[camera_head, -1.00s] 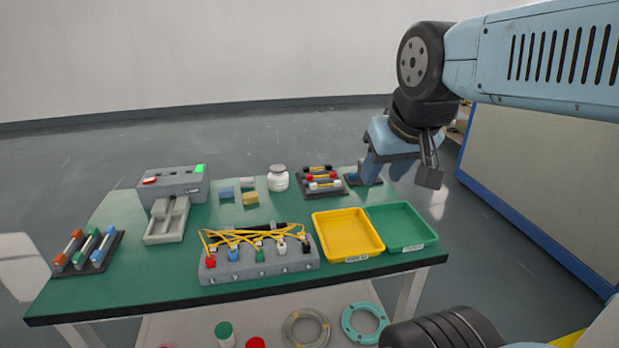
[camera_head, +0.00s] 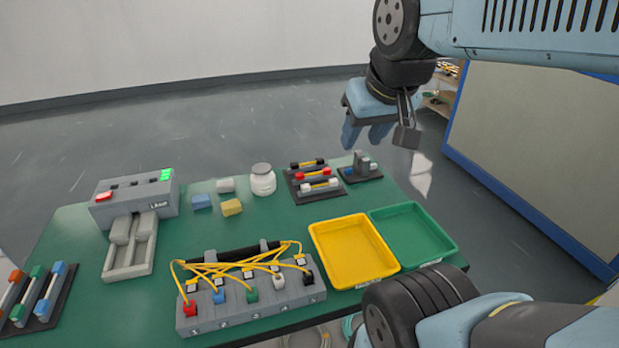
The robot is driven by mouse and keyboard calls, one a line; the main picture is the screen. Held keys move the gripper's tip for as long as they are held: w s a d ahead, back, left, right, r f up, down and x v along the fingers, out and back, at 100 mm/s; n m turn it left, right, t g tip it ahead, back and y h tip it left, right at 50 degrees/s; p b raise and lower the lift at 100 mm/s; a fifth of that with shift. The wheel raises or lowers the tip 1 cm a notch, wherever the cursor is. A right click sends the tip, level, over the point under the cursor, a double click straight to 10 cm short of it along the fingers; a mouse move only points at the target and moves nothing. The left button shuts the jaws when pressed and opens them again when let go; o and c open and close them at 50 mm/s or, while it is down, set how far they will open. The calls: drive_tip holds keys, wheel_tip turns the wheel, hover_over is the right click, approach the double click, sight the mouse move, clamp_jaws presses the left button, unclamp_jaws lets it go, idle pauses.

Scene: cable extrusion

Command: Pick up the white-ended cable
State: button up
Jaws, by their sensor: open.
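A short yellow cable with white ends (camera_head: 320,187) lies at the front of a dark rack (camera_head: 300,196), below a red-ended cable (camera_head: 313,174) and a black-ended one (camera_head: 307,164). A white connector (camera_head: 279,281) also sits in the grey numbered block (camera_head: 250,304) at the table's front, among red, blue, green and black ones with yellow cables. My gripper (camera_head: 364,136) is open and empty, its fingers pointing down. In the picture it shows above and to the right of the rack, apart from the cables. Its height above the table is hard to judge.
A small grey fixture (camera_head: 361,168) stands right of the rack. A yellow tray (camera_head: 322,244) and a green tray (camera_head: 388,217) lie in front. A white jar (camera_head: 262,181) and small blocks stand left. A grey machine (camera_head: 135,198) is at far left.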

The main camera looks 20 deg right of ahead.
drive_tip(key=shift+o, duration=0.2)
drive_tip(key=shift+o, duration=0.8)
drive_tip(key=shift+w, duration=0.1)
drive_tip(key=n+g, duration=0.6)
drive_tip(key=n, duration=1.2)
hover_over(307, 185)
wheel_tip(307, 185, down, 22)
drive_tip(key=f, duration=0.7)
drive_tip(key=shift+w+f, duration=0.2)
drive_tip(key=shift+f, duration=0.2)
drive_tip(key=shift+s+f, duration=0.2)
drive_tip(key=shift+f, duration=2.55)
